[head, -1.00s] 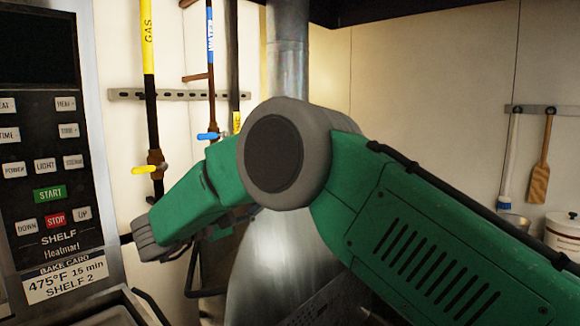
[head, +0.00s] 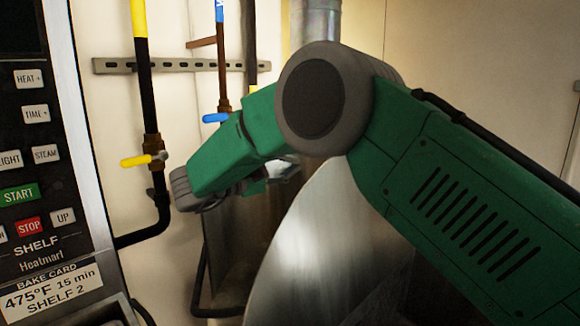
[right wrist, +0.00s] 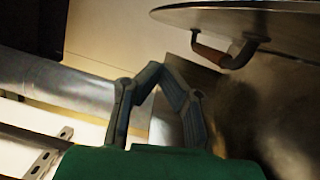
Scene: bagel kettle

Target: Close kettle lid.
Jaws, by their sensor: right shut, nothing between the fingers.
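The kettle lid (head: 325,255) is a large, shiny, curved metal sheet, standing raised behind and below my right arm in the head view. In the right wrist view the lid's edge (right wrist: 250,18) crosses the top right. Its handle (right wrist: 228,56), with a brown grip, hangs below that edge. My right gripper (right wrist: 162,76) is shut and empty, its fingertips left of the handle and apart from it in the picture. In the head view my right arm covers part of the lid, and the fingers are not clearly made out. My left gripper is not in view.
An oven control panel (head: 38,190) stands close on the left. Pipes with a yellow valve handle (head: 138,161) and a blue one (head: 215,118) run down the back wall. A slotted metal rail (head: 112,65) is fixed there. A metal duct (head: 318,20) rises behind my arm.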

